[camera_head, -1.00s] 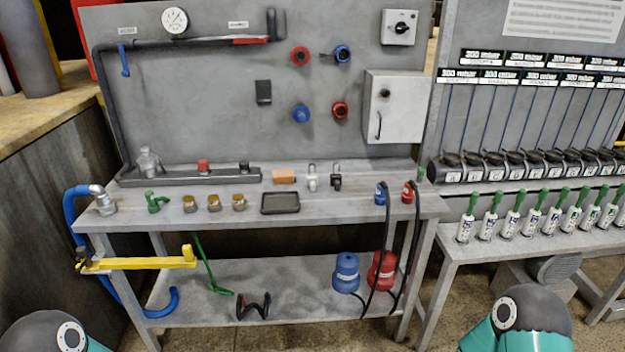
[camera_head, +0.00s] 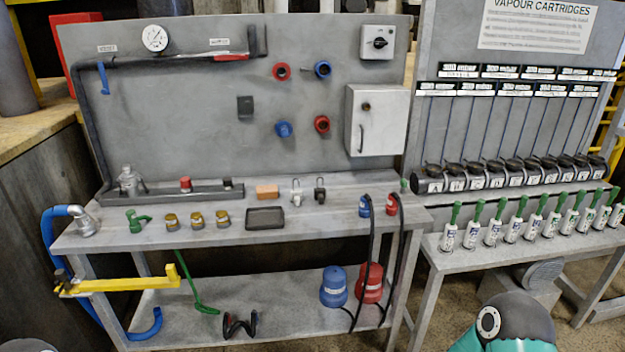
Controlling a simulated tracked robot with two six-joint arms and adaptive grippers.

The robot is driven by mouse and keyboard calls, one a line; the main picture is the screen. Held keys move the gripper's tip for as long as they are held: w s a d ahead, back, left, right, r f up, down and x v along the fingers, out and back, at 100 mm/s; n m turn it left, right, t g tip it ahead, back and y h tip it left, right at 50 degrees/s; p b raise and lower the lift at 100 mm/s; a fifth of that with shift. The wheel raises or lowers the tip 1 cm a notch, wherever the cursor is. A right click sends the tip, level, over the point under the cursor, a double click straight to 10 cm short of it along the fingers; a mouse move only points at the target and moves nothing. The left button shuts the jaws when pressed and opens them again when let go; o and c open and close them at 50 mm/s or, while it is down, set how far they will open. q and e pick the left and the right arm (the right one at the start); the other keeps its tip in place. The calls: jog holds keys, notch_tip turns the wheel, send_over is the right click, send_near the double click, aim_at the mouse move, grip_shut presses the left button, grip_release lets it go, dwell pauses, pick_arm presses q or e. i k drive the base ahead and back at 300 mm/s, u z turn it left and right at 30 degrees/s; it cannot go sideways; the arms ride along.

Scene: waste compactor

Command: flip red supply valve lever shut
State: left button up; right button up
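The red lever (camera_head: 231,57) is on the dark pipe (camera_head: 180,60) near the top of the grey back panel, just below a small white label (camera_head: 219,42). It lies level, in line with the pipe. A blue lever (camera_head: 103,78) on the same pipe, farther left, hangs straight down, across the pipe. Neither of my grippers is in view; only parts of my arms show at the bottom edge, well away from the red lever.
A round gauge (camera_head: 155,38) sits above the pipe. Red and blue knobs, a grey switch box (camera_head: 377,42) and a cabinet (camera_head: 376,120) are on the panel. The bench (camera_head: 330,215) below carries small parts. A cartridge rack (camera_head: 510,175) stands at the right.

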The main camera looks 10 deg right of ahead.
aim_at(232, 57)
jog(key=z, duration=0.15)
jog(key=i, duration=0.5)
jog(key=z, duration=0.6)
jog(key=i, duration=0.65)
jog(key=u, duration=0.15)
